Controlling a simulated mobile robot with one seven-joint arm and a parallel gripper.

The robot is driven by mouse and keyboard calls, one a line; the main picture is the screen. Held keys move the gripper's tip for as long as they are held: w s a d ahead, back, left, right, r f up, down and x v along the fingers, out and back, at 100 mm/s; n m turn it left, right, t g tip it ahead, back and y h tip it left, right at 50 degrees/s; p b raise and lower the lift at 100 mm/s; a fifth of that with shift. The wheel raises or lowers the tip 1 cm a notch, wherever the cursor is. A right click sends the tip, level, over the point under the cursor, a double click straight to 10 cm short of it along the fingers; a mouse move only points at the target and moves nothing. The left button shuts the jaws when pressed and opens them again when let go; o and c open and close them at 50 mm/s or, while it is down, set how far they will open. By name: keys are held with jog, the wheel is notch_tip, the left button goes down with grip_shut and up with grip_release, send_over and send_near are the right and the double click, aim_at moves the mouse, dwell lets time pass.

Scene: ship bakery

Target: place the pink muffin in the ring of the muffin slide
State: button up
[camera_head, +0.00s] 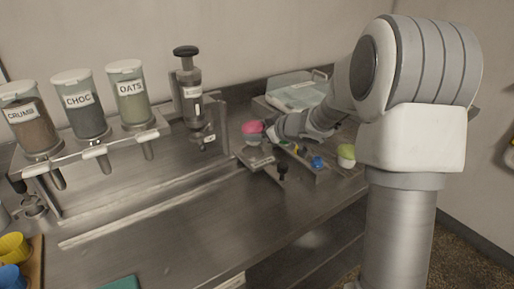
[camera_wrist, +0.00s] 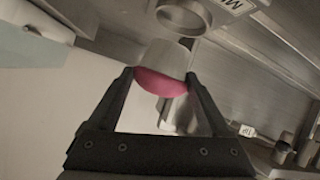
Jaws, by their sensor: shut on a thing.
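The pink muffin (camera_head: 251,127) has a pink top and a pale cup. My gripper (camera_head: 264,129) is shut on it near the muffin slide (camera_head: 257,161), a metal plate with a label. In the wrist view, the muffin's pink top (camera_wrist: 160,83) lies between the two fingertips of my gripper (camera_wrist: 160,74), with its pale cup beyond. A round metal ring (camera_wrist: 184,17) shows past the cup, beside a label. In the head view the ring is hard to make out.
A black knob (camera_head: 283,171) stands by the slide. A muffin with a green top (camera_head: 346,152) and a blue item (camera_head: 317,162) are to the right. A press-like device (camera_head: 192,95) stands at the left, beyond it labelled dispensers (camera_head: 88,118). The front counter (camera_head: 190,225) is mostly clear.

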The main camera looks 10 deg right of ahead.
jog(key=shift+a+f+b, duration=0.15)
jog(key=shift+f+b, duration=0.9)
jog(key=shift+f, duration=0.95)
jog(key=shift+f, duration=0.2)
jog(key=o, duration=0.8)
jog(key=shift+r, duration=0.2)
jog(key=p+v, duration=0.3)
jog(key=v, duration=0.9)
